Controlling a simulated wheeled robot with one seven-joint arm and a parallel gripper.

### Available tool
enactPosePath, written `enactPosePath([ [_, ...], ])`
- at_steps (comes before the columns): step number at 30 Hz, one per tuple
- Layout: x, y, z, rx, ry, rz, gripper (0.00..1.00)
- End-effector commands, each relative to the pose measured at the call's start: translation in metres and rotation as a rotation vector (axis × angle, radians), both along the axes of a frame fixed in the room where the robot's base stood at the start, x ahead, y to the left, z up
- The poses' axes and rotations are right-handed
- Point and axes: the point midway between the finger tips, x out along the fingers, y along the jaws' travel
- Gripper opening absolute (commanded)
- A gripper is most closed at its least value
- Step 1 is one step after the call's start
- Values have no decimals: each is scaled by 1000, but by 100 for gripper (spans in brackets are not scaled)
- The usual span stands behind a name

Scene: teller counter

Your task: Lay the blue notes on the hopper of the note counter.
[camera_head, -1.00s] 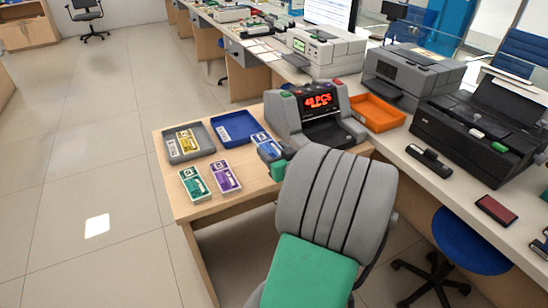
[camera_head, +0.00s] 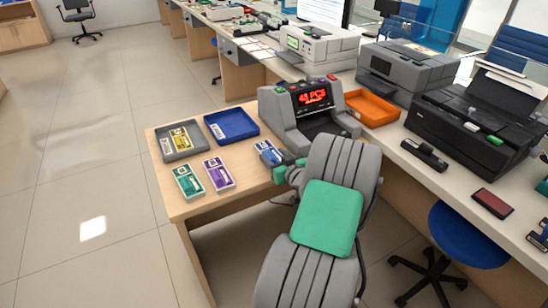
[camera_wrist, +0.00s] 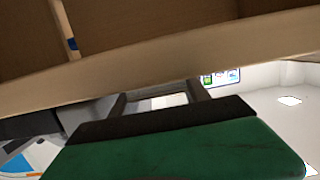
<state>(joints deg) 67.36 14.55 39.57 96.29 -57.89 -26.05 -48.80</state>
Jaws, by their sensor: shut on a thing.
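The blue notes (camera_head: 267,151), a small banded bundle, are at the right end of the wooden side table, in front of the note counter. My gripper (camera_head: 277,160) is shut on them at their near right end; its tips are partly hidden by my arm. The note counter (camera_head: 273,114) is grey with a lit red display, and its near side is partly covered by my arm. In the wrist view the two fingers (camera_wrist: 160,101) show behind a green pad; the notes between them cannot be made out clearly.
A grey tray (camera_head: 170,155) holds a yellow bundle (camera_head: 182,138). Green notes (camera_head: 188,181) and purple notes (camera_head: 218,173) lie in front. An orange tray (camera_head: 372,108) and a black printer (camera_head: 470,125) stand right of the counter.

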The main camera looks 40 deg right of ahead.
Motion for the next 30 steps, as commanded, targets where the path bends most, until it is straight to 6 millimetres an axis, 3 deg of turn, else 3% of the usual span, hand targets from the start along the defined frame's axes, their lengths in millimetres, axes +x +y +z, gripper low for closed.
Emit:
enactPosePath([
  [1, 0, 0, -3, 0, 0, 0, 8],
  [2, 0, 0, -3, 0, 0, 0, 55],
  [9, 0, 0, -2, 0, 0, 0, 74],
  [20, -2, 0, 4, 1, 1, -1, 76],
  [30, -80, 21, 19, 1, 0, -6, 76],
])
